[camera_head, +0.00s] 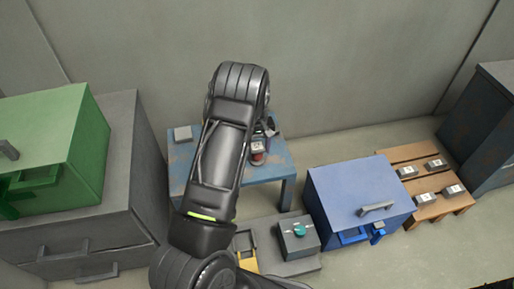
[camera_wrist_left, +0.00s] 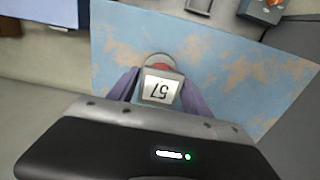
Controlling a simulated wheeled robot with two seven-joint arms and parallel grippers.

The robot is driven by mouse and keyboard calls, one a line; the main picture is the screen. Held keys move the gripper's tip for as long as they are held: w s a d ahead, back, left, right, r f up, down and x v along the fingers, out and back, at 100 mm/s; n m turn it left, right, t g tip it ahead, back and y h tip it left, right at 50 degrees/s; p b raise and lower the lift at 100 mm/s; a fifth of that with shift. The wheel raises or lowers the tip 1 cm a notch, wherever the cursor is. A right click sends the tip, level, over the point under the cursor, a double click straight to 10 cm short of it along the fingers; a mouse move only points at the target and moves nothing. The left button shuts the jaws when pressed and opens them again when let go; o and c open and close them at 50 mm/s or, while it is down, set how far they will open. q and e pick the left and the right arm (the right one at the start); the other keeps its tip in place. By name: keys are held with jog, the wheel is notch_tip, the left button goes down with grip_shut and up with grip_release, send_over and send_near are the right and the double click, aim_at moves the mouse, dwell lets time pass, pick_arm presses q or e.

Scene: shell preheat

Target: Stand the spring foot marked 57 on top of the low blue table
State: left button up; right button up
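The spring foot marked 57 (camera_wrist_left: 161,87) shows in the left wrist view between the two purple-grey fingers of my left gripper (camera_wrist_left: 160,92), which appear to press on its sides. Its label reads upside down there, and a red part and a grey rim show behind it. In the head view the foot (camera_head: 257,147) is over the low blue table (camera_head: 285,168), with red at its lower end. I cannot tell whether it touches the tabletop. The worn blue tabletop also fills much of the left wrist view (camera_wrist_left: 240,75). My left arm hides part of the table. My right gripper is not in view.
A small grey block (camera_head: 183,133) is on the table's left corner. A grey unit with a green knob (camera_head: 300,231) and a blue box (camera_head: 340,190) stand in front. A wooden pallet (camera_head: 408,153) holds several labelled feet. A green box (camera_head: 60,135) sits on grey drawers.

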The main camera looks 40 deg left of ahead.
pick_arm(q)
jog(key=shift+o, duration=1)
jog(key=shift+r, duration=0.1)
jog(key=shift+r, duration=0.3)
notch_tip(320, 180, up, 12)
jog(key=p, duration=0.3)
jog(key=shift+f, duration=0.25)
